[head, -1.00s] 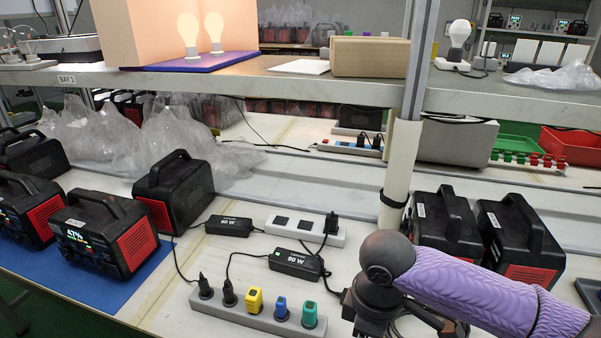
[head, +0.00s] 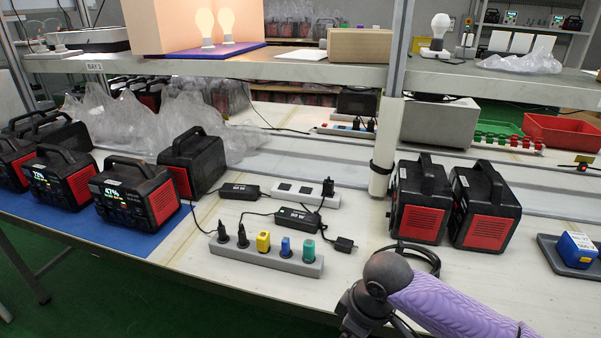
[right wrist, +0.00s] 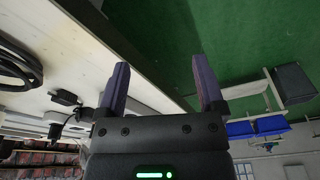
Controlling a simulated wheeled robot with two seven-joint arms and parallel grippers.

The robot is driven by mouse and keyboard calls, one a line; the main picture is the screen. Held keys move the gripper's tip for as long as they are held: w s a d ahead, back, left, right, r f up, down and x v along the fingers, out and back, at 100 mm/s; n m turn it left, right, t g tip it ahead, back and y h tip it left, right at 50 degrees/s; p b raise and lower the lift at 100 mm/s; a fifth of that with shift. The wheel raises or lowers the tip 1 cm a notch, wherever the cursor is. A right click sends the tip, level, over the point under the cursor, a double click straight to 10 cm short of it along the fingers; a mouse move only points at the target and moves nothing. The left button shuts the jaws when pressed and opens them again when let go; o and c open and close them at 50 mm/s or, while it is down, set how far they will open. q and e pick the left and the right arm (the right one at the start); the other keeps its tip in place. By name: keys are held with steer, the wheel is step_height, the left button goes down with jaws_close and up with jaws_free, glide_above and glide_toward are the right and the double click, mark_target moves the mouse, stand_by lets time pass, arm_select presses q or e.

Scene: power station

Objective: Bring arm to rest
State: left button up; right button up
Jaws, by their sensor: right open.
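My right arm, in a purple ribbed sleeve with a dark round joint, comes in at the bottom right of the head view, in front of the bench. Its gripper is below the head picture. In the right wrist view my right gripper (right wrist: 163,88) is open, its two purple fingers apart with nothing between them. The fingers show against the bench edge and the green floor. My left gripper is in neither view.
The white bench (head: 190,265) holds a power strip (head: 265,258) with several plugs, black adapters (head: 297,220) and black-red power stations (head: 485,205). A blue block sits in a dark tray (head: 550,253) at the right. Green floor (head: 110,300) in front is clear.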

steer(key=s+d+f+m+t, duration=0.1)
steer(key=d+f+m, duration=0.1)
steer(key=f, duration=0.5)
steer(key=s+d+f+m, duration=0.1)
steer(key=f+m, duration=0.2)
steer(key=f, duration=0.4)
steer(key=s+d+f+m, duration=0.2)
steer(key=s+d+f, duration=0.3)
steer(key=s+f, duration=0.4)
steer(key=s+d+f+g+h, duration=0.1)
steer(key=s+f, duration=0.2)
steer(key=s, duration=0.7)
steer(key=s+d+f+g, duration=0.1)
steer(key=s+d+f, duration=0.1)
steer(key=s, duration=0.8)
steer(key=s+d+f+m+h, duration=0.1)
steer(key=s+f, duration=0.2)
steer(key=s, duration=0.7)
steer(key=shift+s+d+f+g+h, duration=0.15)
steer(key=shift+d+f+g+h, duration=0.15)
steer(key=shift+f+g, duration=0.1)
